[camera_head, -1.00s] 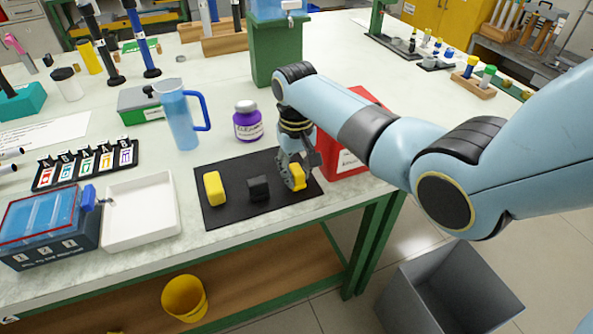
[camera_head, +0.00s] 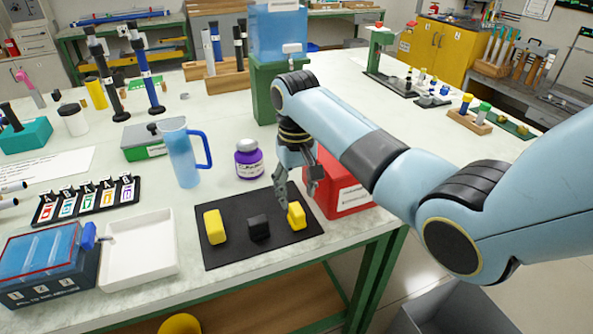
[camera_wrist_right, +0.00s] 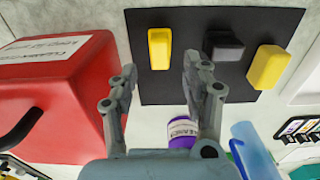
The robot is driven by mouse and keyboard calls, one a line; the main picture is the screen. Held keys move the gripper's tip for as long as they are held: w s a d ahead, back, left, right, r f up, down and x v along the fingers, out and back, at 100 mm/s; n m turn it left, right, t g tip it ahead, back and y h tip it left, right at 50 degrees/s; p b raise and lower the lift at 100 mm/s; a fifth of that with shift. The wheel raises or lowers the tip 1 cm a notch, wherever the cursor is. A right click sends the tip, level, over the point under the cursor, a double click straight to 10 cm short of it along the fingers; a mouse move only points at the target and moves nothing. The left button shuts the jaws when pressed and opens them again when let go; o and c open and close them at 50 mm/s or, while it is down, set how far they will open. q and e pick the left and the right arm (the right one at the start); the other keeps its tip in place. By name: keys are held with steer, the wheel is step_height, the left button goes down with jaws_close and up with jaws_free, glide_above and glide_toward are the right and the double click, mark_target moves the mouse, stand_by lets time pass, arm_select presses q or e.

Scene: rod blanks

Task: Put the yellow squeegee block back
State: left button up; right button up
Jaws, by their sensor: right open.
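Two yellow blocks lie on a black mat (camera_head: 225,258), one at its left (camera_head: 214,227) and one at its right (camera_head: 296,215), with a black block (camera_head: 258,227) between them. I cannot tell by looks alone which yellow one is the squeegee block. My right gripper (camera_head: 297,190) is open and empty, just above and behind the right yellow block, apart from it. In the right wrist view, this yellow block (camera_wrist_right: 159,48) shows beyond the gap between the open fingers (camera_wrist_right: 160,72); the left yellow block (camera_wrist_right: 269,67) is farther right. My left gripper is not in view.
A red box (camera_head: 340,190) stands close to the right of the gripper. A purple-labelled jar (camera_head: 249,160) and a blue jug (camera_head: 183,152) stand behind the mat. A white tray (camera_head: 139,250) lies to its left. The mat's front part is clear.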

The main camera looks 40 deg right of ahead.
mark_target(297, 209)
step_height(297, 209, up, 6)
steer(key=shift+f, duration=0.1)
stand_by(0.5)
